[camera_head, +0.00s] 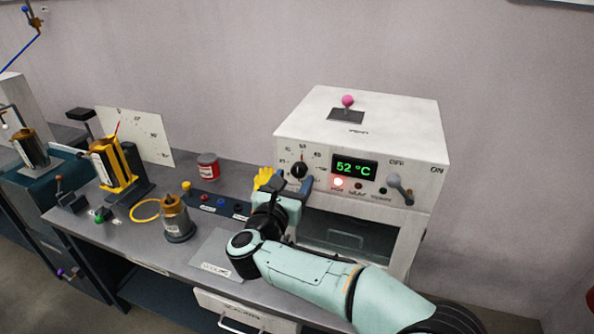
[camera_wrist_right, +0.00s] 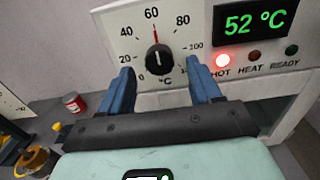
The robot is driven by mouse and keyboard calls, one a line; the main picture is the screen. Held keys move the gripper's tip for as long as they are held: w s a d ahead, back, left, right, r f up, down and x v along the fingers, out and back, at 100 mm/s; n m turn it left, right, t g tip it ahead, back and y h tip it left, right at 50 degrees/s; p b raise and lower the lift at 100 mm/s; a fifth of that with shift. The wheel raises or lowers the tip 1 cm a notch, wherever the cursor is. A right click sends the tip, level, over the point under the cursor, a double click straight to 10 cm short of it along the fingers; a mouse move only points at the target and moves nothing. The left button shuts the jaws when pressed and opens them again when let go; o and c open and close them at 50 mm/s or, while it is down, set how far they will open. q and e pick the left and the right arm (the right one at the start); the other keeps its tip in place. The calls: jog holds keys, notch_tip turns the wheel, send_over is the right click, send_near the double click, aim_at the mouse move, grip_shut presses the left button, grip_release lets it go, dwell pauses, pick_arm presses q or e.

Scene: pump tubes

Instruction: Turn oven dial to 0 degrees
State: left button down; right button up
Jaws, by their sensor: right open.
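The oven (camera_head: 420,140) is a white box on the bench, with a display reading 52 °C in green. Its black dial (camera_head: 299,170) is on the left of its front panel. My right gripper (camera_head: 293,184) is just below and in front of the dial. In the wrist view its blue fingers (camera_wrist_right: 163,82) are spread on either side of the dial's lower part, with nothing held. I cannot tell whether they touch the panel. My left gripper is out of view.
A red HOT lamp (camera_wrist_right: 223,61) is lit beside the dial. A grey lever (camera_head: 400,188) juts out at the panel's right. Left on the bench are a red tin (camera_head: 207,166), a brass-topped vessel (camera_head: 176,218) and a yellow ring (camera_head: 145,210).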

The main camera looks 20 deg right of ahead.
aim_at(298, 174)
jog(key=shift+p+x, duration=0.3)
jog(key=shift+x, duration=1.3)
jog(key=c, duration=1)
jog(key=shift+c, duration=0.2)
